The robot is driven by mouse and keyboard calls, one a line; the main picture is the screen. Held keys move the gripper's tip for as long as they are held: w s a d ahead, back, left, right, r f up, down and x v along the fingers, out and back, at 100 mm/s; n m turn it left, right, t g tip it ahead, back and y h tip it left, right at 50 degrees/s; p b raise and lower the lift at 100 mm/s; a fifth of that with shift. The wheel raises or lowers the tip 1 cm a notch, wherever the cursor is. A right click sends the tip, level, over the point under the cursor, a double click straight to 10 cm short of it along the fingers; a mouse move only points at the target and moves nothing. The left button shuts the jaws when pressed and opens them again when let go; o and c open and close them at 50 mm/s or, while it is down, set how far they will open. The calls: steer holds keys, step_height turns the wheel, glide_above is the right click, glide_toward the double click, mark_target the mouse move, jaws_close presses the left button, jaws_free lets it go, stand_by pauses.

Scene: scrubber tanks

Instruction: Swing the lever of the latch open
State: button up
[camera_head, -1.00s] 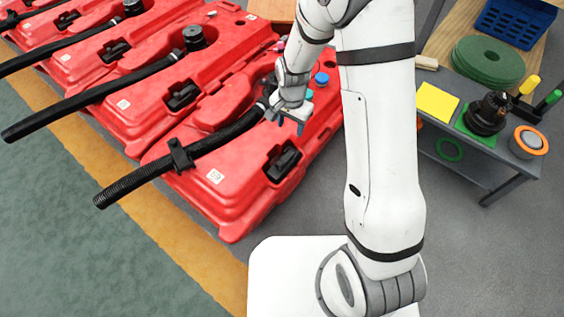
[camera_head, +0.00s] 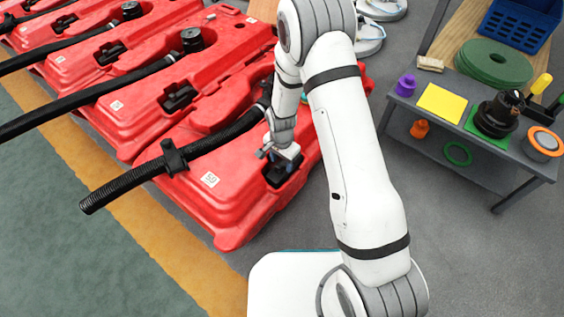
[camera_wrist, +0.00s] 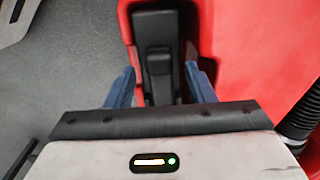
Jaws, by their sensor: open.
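The black latch (camera_head: 279,178) sits in a recess of the nearest red tank (camera_head: 225,205), partly hidden by my gripper (camera_head: 274,156). In the wrist view the latch lever (camera_wrist: 159,72) is a black bar on a black base plate (camera_wrist: 155,22), lying along the recess. My gripper (camera_wrist: 160,75) is open, with one blue finger on each side of the lever. Neither finger is seen to touch it, but the lower end of the lever is hidden by my gripper's body.
A black corrugated hose (camera_head: 208,143) runs along the nearest tank, left of my gripper. More red tanks with hoses stand behind. A grey bench (camera_head: 455,135) with several parts stands at the right. Grey floor lies between.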

steer(key=shift+c, duration=0.2)
jaws_close()
stand_by(0.4)
